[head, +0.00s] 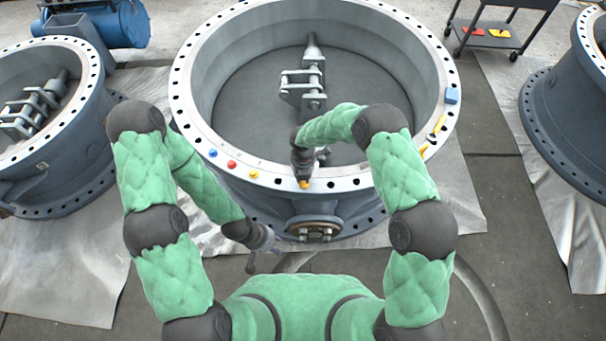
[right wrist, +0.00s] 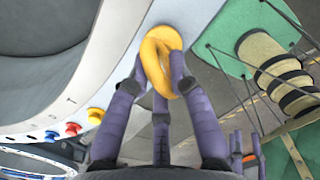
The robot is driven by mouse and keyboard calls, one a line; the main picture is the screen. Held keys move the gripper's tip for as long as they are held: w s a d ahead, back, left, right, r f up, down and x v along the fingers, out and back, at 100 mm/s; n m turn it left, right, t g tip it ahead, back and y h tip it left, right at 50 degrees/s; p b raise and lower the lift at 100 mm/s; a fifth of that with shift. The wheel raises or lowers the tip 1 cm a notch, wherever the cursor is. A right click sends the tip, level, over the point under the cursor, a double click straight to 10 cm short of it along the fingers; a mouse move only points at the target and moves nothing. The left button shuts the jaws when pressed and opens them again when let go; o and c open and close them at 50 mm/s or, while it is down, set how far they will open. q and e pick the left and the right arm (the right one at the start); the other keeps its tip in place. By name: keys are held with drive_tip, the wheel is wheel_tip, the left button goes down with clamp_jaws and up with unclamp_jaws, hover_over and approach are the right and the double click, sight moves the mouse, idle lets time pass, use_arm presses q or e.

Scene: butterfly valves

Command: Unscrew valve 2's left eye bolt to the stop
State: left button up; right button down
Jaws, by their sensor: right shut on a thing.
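The large grey valve (head: 187,110) in the middle of the head view has a white flange ring with holes around a wide bore. A yellow eye bolt (right wrist: 154,50) stands at the flange's front edge; only a small bit of it shows in the head view (head: 304,184). My right gripper (right wrist: 160,65) is shut on its ring, with purple fingers on both sides of it. The bolt's shank and thread are hidden. My left gripper (head: 264,257) hangs in front of the valve, below the flange, empty, its fingers apart.
Blue, red (head: 232,164) and yellow buttons sit on the flange left of the eye bolt. A blue block (head: 452,96) and yellow parts (head: 438,125) are on its right side. Other valves stand left (head: 84,140) and right (head: 545,110). A dark cart (head: 500,35) is behind.

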drive_tip(key=n+p, duration=0.1)
drive_tip(key=n, duration=0.3)
drive_tip(key=shift+s+n, duration=0.1)
drive_tip(key=shift+n, duration=0.2)
drive_tip(key=shift+s+n+p, duration=0.1)
drive_tip(key=shift+n+p, duration=0.65)
drive_tip(key=shift+n, duration=1.45)
drive_tip(key=c, duration=1.1)
unclamp_jaws()
wheel_tip(320, 180, up, 12)
drive_tip(key=shift+d+f, duration=0.1)
